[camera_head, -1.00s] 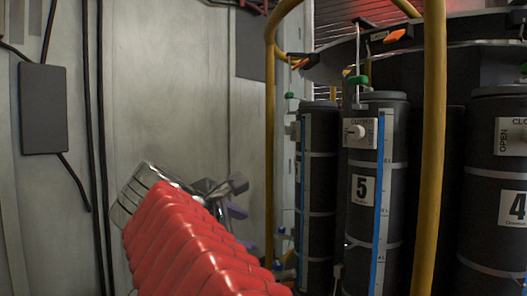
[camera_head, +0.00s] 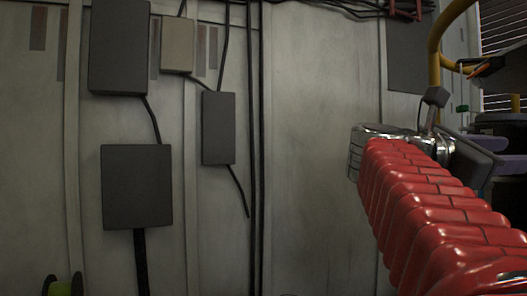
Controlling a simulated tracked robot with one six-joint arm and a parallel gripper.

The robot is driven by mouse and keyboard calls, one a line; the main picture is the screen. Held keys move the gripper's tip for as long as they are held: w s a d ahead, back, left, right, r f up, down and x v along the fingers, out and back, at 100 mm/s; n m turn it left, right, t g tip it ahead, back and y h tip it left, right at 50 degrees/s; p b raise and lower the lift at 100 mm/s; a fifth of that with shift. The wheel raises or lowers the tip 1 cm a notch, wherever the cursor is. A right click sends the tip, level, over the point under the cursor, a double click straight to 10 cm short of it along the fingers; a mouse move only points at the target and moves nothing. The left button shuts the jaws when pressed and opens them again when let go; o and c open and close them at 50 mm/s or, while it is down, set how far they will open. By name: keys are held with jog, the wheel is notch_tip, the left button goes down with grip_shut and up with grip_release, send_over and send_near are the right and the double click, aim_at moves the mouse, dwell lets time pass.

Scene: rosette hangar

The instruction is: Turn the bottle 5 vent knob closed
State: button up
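Bottle 5's number and its vent knob do not show now. Only the dark top of a bottle (camera_head: 503,118) shows at the right edge, partly behind my arm, and I cannot tell which bottle it is. My red-sleeved arm reaches up from the lower right to a metal wrist joint. My gripper (camera_head: 468,140) is beyond it, seen from behind, with grey and purplish parts. Its fingertips are not clear, so I cannot tell whether it is open or shut. I see nothing held.
A yellow rail (camera_head: 434,62) curves at the upper right, near an orange-and-black clip (camera_head: 488,66). Grey boxes (camera_head: 137,187) and black cables (camera_head: 257,150) are on the pale wall at left. A spool (camera_head: 62,287) shows at lower left.

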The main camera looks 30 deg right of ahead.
jog(key=x, duration=1.3)
jog(key=shift+d, duration=0.25)
jog(key=shift+s+f, duration=0.1)
jog(key=shift+c, duration=0.3)
